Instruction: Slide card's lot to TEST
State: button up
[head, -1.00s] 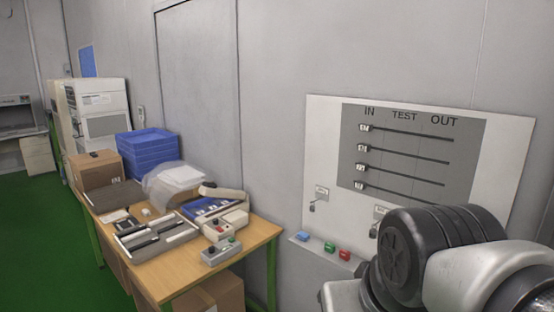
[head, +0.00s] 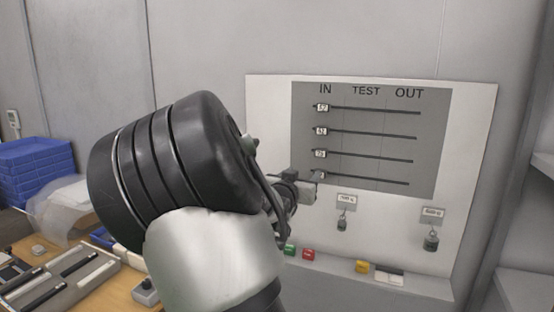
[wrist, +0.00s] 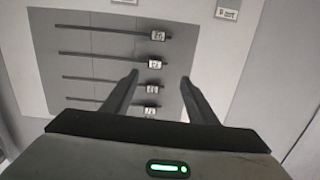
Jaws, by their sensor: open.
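A grey panel (head: 425,150) on the wall board carries the headings IN, TEST and OUT and several horizontal slots. Each slot has a small numbered marker at its IN end: the top marker (head: 322,107), the second (head: 320,131), the third (head: 319,154) and the lowest (head: 319,175). My gripper (head: 316,178) is open and empty near the lowest marker. In the wrist view, which shows the panel upside down, my open fingers (wrist: 158,78) frame the middle markers (wrist: 154,64). Contact cannot be told. I cannot identify a lot card for certain.
Two tagged weights (head: 431,240) hang under the panel. A cluttered table (head: 60,240) stands left; shelves (head: 525,220) stand right.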

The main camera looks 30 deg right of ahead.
aim_at(320, 150)
jog(key=shift+h, duration=0.6)
jog(key=x, duration=0.6)
jog(key=r+x, duration=0.1)
jog(key=x, duration=1.1)
jog(key=shift+s+r, duration=0.1)
jog(key=shift+r, duration=0.3)
